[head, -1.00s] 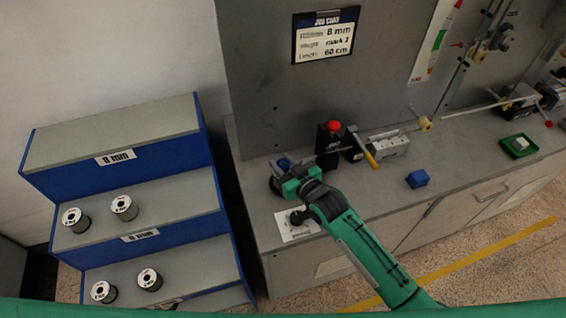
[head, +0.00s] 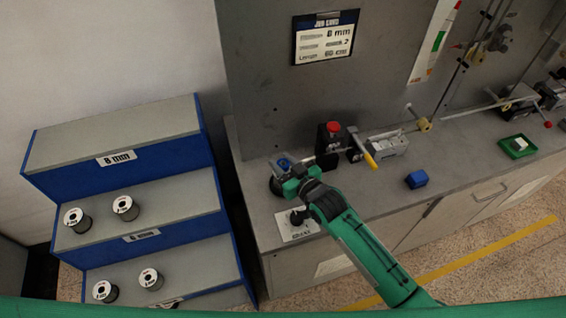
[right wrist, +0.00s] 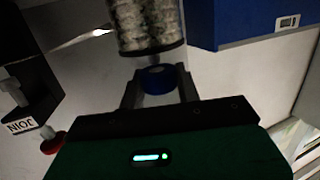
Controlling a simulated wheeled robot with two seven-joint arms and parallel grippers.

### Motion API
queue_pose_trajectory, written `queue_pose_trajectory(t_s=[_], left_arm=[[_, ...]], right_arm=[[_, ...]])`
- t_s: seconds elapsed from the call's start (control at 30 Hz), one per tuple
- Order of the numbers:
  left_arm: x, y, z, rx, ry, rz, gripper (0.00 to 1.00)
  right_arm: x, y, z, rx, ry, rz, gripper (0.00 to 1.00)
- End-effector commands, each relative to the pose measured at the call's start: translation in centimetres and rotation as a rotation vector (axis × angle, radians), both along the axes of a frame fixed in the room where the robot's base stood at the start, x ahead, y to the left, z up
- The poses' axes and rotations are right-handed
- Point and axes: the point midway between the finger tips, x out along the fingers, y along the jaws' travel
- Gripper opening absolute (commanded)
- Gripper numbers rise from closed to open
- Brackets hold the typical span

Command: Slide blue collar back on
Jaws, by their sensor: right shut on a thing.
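The blue collar (right wrist: 158,78) sits between the two fingers of my right gripper (right wrist: 160,88), which is shut on it. A mottled grey spool (right wrist: 146,25) is just beyond the collar in the right wrist view, with a thin spindle between them. I cannot tell whether the collar is on the spindle or only in line with it. In the head view the blue collar (head: 284,163) shows as a small patch at my right gripper (head: 286,171), over the left end of the bench; the spool there is mostly hidden. My left gripper is not in view.
A black unit with a red button (head: 332,130) stands right of my gripper, beside a yellow-handled clamp (head: 369,159). A blue block (head: 417,179) and a green tray (head: 518,146) lie farther right. A stepped rack (head: 120,145) with several spools stands left.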

Motion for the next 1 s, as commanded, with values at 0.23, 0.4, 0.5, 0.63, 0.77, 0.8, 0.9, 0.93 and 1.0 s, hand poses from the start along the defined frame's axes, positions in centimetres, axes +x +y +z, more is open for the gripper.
queue_pose_trajectory(t_s=[0.23,0.4,0.5,0.63,0.77,0.8,0.9,0.93,1.0], left_arm=[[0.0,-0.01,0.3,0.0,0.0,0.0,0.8],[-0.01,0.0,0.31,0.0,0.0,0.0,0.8],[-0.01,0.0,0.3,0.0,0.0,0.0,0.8],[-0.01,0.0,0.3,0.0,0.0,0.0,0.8],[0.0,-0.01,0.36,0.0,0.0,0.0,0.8],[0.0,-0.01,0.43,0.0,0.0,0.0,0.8],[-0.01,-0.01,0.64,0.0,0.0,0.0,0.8],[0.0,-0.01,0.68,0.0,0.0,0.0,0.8],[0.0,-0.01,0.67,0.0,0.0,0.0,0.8]], right_arm=[[0.16,-0.06,0.14,0.0,-0.001,-0.003,0.1],[0.24,-0.08,0.04,0.0,-0.001,-0.005,0.1],[0.24,-0.08,0.04,0.0,-0.001,-0.005,0.1],[0.24,-0.08,0.04,0.0,-0.001,-0.005,0.1],[0.23,-0.08,0.07,0.0,-0.001,-0.005,0.1],[0.23,-0.08,0.09,0.0,-0.001,-0.005,0.1],[0.24,-0.08,0.12,0.0,-0.001,-0.005,0.1],[0.24,-0.08,0.11,0.0,-0.001,-0.005,0.1],[0.24,-0.08,0.06,0.0,-0.001,-0.005,0.1]])
